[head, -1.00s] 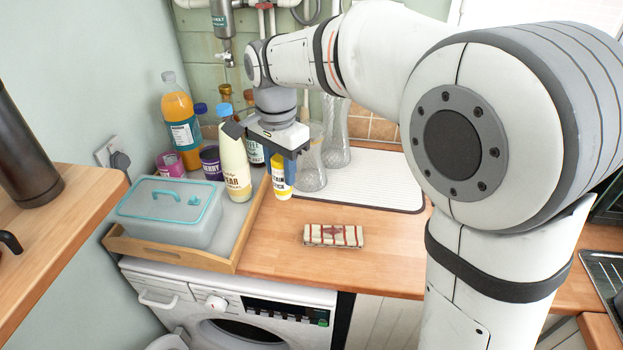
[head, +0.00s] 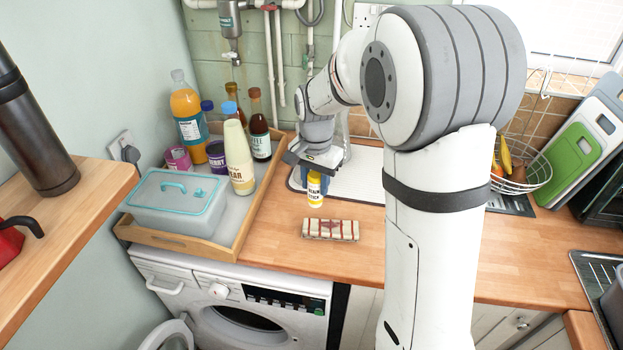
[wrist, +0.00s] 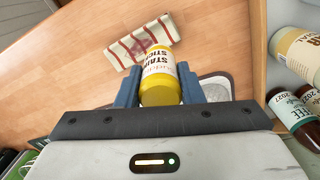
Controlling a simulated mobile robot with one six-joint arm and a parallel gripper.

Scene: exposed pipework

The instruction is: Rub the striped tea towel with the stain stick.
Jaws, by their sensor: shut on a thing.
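The striped tea towel (head: 331,229) lies folded on the wooden worktop, cream with red stripes and a reddish stain. In the wrist view the towel (wrist: 140,42) lies just beyond the stick. The yellow stain stick (head: 314,190), with a white label, is held upright behind the towel in the head view, apart from it in the picture. My gripper (head: 313,174) is shut on the stain stick. In the wrist view its blue fingers (wrist: 160,88) stand on both sides of the stick (wrist: 161,78). The gap between stick and worktop is hard to judge.
A wooden tray (head: 240,225) at the left holds a lidded box (head: 175,203) and several bottles and jars. A white ribbed mat (head: 365,172) lies behind my gripper. A fruit basket (head: 520,168) stands at the right. The worktop right of the towel looks clear.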

